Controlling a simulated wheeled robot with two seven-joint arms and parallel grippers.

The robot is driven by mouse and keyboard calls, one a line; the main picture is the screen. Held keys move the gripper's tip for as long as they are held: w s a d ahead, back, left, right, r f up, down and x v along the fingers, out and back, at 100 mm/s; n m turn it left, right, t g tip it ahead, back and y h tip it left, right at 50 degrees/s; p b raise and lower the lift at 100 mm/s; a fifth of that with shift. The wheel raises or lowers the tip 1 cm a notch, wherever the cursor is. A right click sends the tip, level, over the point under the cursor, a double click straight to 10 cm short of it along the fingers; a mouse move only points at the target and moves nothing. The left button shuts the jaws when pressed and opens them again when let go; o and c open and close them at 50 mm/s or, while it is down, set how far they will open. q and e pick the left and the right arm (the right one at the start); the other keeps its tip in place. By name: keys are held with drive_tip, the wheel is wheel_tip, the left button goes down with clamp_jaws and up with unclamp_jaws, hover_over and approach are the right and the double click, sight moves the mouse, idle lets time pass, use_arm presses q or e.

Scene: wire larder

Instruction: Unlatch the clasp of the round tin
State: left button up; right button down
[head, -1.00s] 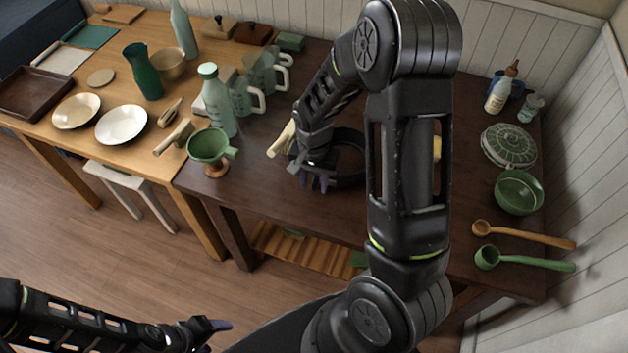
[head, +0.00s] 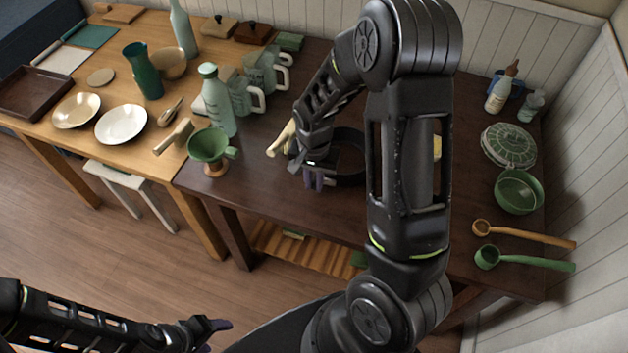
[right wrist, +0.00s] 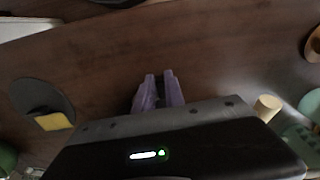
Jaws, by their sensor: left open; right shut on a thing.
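A round green patterned tin (head: 508,147) lies on the right part of the dark table, well to the right of both grippers. I cannot make out its clasp. My right gripper (head: 318,182) is low over the middle of the dark table, fingers pointing towards the front edge. Its purple fingertips also show in the right wrist view (right wrist: 158,90). They are close together; what lies between them cannot be seen. My left gripper (head: 216,336) is open and empty, at the lower left in front of the tables.
A cream rod-like thing (head: 281,140) lies close beside my right gripper. A green goblet (head: 209,146) stands to the left. A green bowl (head: 518,192), an orange ladle (head: 525,235) and a green ladle (head: 525,262) lie at right. My right arm hides part of the table.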

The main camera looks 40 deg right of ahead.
drive_tip(key=shift+s+n, duration=0.15)
drive_tip(key=shift+n, duration=0.15)
drive_tip(key=shift+s+a+n+b, duration=0.2)
drive_tip(key=shift+s+n+b, duration=0.3)
drive_tip(key=shift+n, duration=0.6)
drive_tip(key=s+n, duration=0.2)
drive_tip(key=n, duration=0.1)
drive_tip(key=shift+n+b, duration=0.3)
drive_tip(key=s+n, duration=0.1)
drive_tip(key=n, duration=0.2)
drive_tip(key=shift+s+d+b, duration=0.25)
drive_tip(key=shift+s+b, duration=0.05)
drive_tip(key=shift+s, duration=0.05)
drive_tip(key=shift+s+d+n, duration=0.2)
drive_tip(key=shift+s+n, duration=0.1)
drive_tip(key=shift+n, duration=0.5)
drive_tip(key=shift+s+d+n, duration=0.25)
drive_tip(key=shift+s+n, duration=0.05)
drive_tip(key=shift+n, duration=0.5)
drive_tip(key=shift+s+d+n, duration=0.2)
drive_tip(key=shift+s+n, duration=0.1)
drive_tip(key=shift+n, duration=0.5)
drive_tip(key=c, duration=1.4)
unclamp_jaws()
